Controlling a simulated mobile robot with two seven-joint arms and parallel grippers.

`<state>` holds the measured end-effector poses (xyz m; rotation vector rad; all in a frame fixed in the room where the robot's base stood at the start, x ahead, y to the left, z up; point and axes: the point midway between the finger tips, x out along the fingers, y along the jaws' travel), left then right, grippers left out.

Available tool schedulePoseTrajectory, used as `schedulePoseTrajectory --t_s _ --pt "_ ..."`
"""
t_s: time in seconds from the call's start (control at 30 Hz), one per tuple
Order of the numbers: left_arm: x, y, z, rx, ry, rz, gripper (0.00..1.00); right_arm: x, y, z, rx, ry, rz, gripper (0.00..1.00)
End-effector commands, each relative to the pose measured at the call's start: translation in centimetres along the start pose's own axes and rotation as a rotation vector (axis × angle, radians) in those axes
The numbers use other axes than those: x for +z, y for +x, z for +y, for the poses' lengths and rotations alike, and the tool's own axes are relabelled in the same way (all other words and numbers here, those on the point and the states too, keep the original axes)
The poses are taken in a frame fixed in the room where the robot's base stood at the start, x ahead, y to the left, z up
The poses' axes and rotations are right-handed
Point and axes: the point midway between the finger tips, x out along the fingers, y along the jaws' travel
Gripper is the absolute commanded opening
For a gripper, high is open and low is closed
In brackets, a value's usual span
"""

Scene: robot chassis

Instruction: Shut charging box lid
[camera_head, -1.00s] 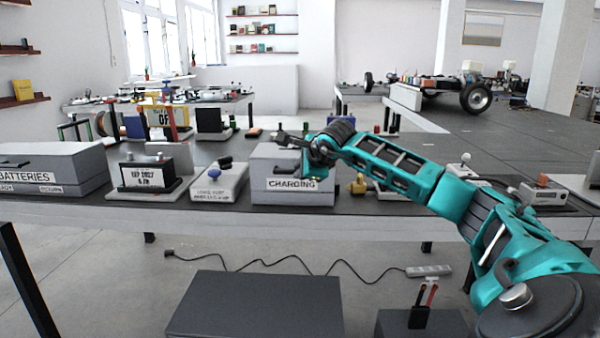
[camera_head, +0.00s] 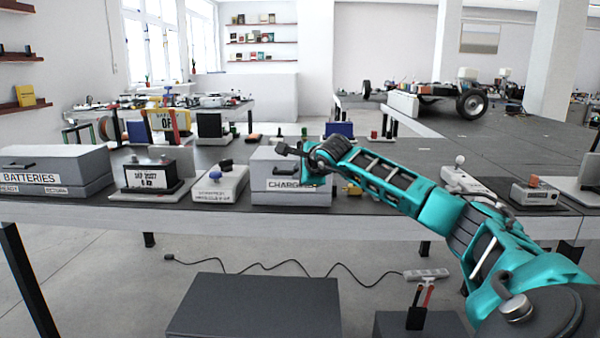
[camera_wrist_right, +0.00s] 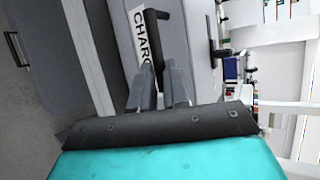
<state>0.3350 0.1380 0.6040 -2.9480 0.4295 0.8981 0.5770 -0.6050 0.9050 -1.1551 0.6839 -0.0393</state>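The charging box (camera_head: 290,197) is a grey box with a white CHARGING label, standing at the table's front edge in the head view. Its lid (camera_head: 268,168) lies level over the base and looks down, with a thin seam below it; whether it is fully shut I cannot tell. The label (camera_wrist_right: 143,45) and a black handle (camera_wrist_right: 155,20) show beyond the fingertips. My left gripper is out of view.
A grey BATTERIES box (camera_head: 60,165), a black sign block (camera_head: 150,177) and a white device (camera_head: 220,183) stand left of the charging box. A yellow item (camera_head: 353,189) is close on its right. A cable (camera_head: 300,265) lies on the floor.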

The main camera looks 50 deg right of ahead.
Motion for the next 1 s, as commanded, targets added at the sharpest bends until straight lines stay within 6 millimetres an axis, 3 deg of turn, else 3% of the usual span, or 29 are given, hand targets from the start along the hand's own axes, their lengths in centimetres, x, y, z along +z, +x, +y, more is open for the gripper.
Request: schedulePoseTrajectory --t_s 0.03,0.27,0.57,0.77,1.0 --pt "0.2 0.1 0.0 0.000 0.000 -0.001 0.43 0.0 0.9 3.1 0.070 -0.003 0.013 0.19" --pt "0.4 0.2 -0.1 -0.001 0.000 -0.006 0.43 0.0 0.9 3.0 0.070 -0.003 0.015 0.40" --pt "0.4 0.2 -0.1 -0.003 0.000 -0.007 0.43 -0.2 0.8 3.0 0.070 -0.004 0.017 0.40" --pt "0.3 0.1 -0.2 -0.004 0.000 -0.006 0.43 -0.2 -1.1 2.8 0.068 -0.007 0.018 0.40" --pt "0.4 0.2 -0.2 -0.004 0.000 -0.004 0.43 -0.2 -5.2 2.1 0.055 -0.011 0.017 0.40"
